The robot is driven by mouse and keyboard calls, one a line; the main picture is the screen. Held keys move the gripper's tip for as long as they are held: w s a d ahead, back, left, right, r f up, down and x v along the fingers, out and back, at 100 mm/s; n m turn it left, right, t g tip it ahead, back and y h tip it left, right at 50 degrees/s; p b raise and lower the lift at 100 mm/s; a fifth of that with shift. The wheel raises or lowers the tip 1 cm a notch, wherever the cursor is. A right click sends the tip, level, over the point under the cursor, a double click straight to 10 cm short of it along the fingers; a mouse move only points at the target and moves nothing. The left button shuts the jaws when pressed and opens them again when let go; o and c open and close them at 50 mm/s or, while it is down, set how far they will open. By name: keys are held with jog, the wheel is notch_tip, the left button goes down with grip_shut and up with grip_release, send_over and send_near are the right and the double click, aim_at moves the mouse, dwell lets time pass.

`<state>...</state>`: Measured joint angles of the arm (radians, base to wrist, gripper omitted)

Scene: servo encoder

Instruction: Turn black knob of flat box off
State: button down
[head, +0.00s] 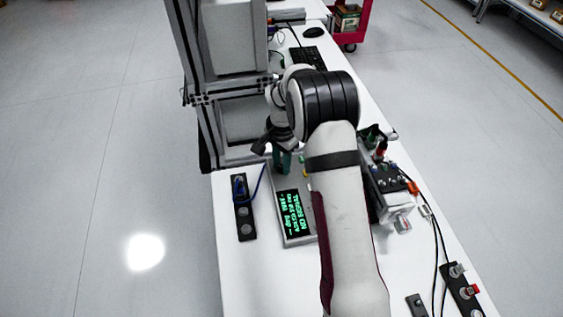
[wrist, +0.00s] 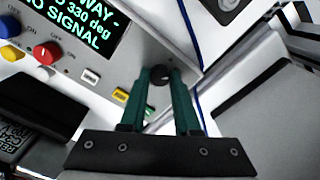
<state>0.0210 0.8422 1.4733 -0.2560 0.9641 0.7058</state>
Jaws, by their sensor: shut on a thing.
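The flat box (wrist: 135,72) is grey with a black screen of green text, a red knob (wrist: 47,52), a blue knob (wrist: 11,53) and a yellow one at the picture's edge. The black knob (wrist: 158,76) sits near the box's edge, between my two green fingers. My gripper (wrist: 162,78) is shut on the black knob; the fingers hide its sides. In the head view, the box (head: 302,241) lies on the white table, its screen lit. My gripper (head: 282,160) is at the box's far end, where my arm hides the knobs.
A black strip with connectors (head: 245,222) and a blue cable lies left of the box. A device with colored plugs (head: 390,185) stands to the right, partly behind my arm. A metal frame (head: 205,110) rises close to the gripper's left. Small yellow and green buttons (wrist: 120,95) lie near the fingers.

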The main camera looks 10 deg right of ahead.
aim_at(281, 166)
jog(key=c, duration=0.6)
grip_release()
notch_tip(281, 166, up, 16)
jog(key=shift+f, duration=0.1)
